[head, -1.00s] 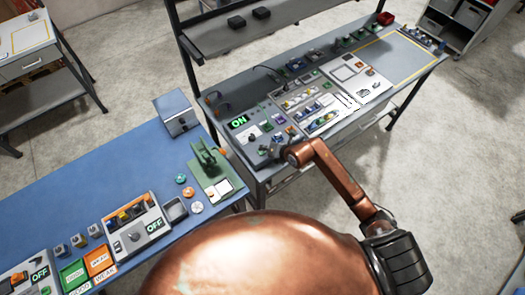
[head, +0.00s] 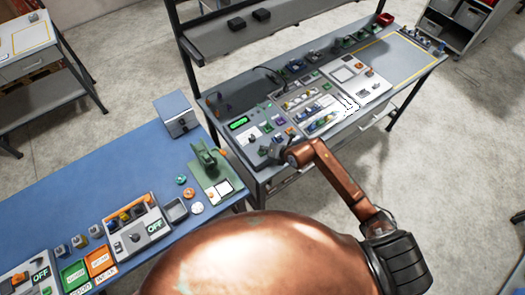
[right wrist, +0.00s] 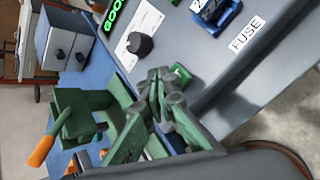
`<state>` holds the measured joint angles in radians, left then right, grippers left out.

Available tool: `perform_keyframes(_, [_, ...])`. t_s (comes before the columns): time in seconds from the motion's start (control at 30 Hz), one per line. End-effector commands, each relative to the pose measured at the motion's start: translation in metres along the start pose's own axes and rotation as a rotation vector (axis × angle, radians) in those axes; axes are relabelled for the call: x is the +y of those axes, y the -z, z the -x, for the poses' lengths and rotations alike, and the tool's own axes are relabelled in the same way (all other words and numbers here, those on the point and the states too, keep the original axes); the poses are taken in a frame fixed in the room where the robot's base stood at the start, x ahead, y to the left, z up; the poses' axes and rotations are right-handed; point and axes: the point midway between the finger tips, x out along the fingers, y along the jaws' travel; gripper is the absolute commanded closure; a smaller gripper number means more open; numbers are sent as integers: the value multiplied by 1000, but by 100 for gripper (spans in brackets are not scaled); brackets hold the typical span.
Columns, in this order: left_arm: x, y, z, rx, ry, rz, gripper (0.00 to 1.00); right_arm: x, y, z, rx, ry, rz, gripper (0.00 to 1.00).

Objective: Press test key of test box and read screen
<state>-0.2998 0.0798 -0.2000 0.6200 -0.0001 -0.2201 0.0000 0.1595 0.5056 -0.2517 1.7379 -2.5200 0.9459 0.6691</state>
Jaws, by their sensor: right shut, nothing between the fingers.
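The test box (head: 249,130) stands at the near left end of the grey bench. Its lit green screen (head: 238,123) also shows in the right wrist view (right wrist: 114,14), where the letters "GOO" are readable and the rest is cut off. A black knob (right wrist: 139,45) sits on the box's white panel. My right gripper (head: 277,151) is over the near edge of the box. My left gripper is out of view.
A green press (head: 207,164) with an orange handle (right wrist: 41,150) stands on the blue table (head: 110,160), left of my gripper. A grey drawer box (head: 177,115) is behind it. A FUSE label (right wrist: 247,35) and blue parts lie to the right.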

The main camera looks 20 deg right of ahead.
Motion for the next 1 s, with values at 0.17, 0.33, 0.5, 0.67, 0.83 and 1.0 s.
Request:
perform_keyframes(0.17, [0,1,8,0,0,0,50,5,-5,7,-1,-1,0,100])
perform_keyframes(0.33, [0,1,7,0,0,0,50,4,-4,6,-1,-1,0,100])
perform_keyframes(0.5, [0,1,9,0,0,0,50,6,-6,7,-1,-1,0,100])
perform_keyframes(0.67, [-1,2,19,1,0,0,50,12,-12,15,-2,-2,0,100])
perform_keyframes(0.83, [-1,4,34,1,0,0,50,20,-20,27,-2,-2,1,100])
perform_keyframes(1.0, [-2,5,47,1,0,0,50,29,-28,38,-2,-2,1,100])
